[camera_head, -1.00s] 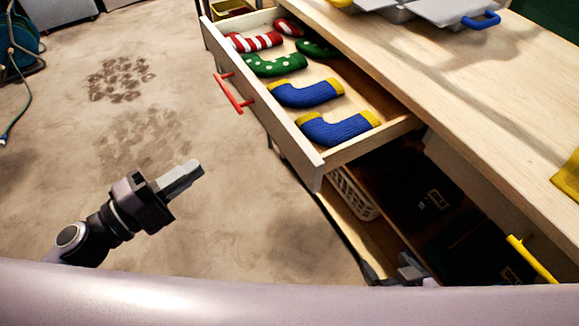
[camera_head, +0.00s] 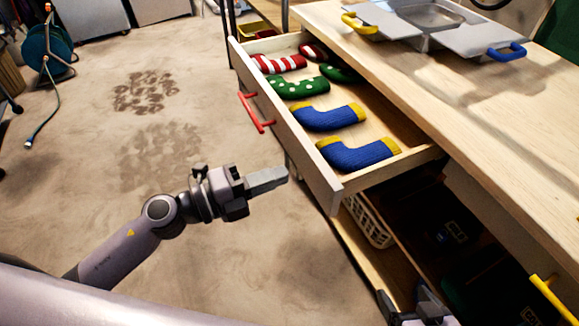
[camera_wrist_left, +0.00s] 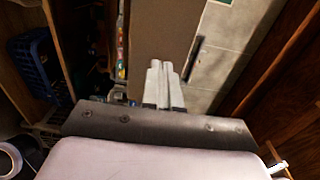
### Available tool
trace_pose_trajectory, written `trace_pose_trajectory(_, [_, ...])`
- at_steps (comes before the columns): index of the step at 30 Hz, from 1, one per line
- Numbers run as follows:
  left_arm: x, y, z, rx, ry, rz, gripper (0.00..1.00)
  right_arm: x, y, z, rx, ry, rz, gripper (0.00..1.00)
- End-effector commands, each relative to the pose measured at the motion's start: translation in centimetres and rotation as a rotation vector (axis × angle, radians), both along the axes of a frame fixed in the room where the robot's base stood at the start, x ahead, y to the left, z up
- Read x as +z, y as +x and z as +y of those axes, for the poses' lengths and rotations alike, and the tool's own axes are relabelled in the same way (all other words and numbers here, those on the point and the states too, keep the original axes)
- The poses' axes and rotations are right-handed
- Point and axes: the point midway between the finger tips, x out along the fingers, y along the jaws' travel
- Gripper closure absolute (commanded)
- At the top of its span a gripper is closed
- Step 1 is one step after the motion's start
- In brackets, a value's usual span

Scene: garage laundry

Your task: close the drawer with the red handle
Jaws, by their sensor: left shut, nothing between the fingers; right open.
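The drawer (camera_head: 289,130) with the red handle (camera_head: 257,113) is pulled out from under the workbench. Several stuffed sock-like shapes lie in it, such as a blue one with yellow ends (camera_head: 358,155). My left gripper (camera_head: 284,176) is shut and empty, in front of the drawer's near end and apart from the handle, its fingers pointing right towards the drawer front. Its closed fingers also show in the left wrist view (camera_wrist_left: 165,80). My right gripper (camera_head: 418,308) is open at the bottom edge, partly cut off, below the drawer.
The wooden workbench top (camera_head: 440,105) carries a grey metal box (camera_head: 430,20) with blue and yellow handles. A yellow handle (camera_head: 549,298) sits lower right. A white basket (camera_head: 368,222) stands on the shelf below. The floor (camera_head: 80,190) to the left is clear; a hose reel (camera_head: 48,50) stands farther back.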

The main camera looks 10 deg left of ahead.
Motion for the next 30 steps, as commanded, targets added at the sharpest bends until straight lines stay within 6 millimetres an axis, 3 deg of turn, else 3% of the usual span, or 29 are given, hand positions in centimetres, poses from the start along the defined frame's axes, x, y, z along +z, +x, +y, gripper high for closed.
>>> trace_pose_trajectory(7, [0.0, 1.7, -2.4, 0.003, -0.001, 0.0, 1.0, 0.2, 0.0, 0.0, -0.003, 0.002, 0.0, 0.18])
trace_pose_trajectory(23, [0.0, 2.0, -2.9, 0.002, -0.001, 0.001, 1.0, 0.2, 0.0, 0.0, -0.003, 0.001, 0.002, 0.18])
trace_pose_trajectory(30, [0.2, 3.4, -5.0, 0.001, -0.002, 0.0, 1.0, 0.9, -0.1, 0.0, -0.002, 0.001, 0.003, 0.18])
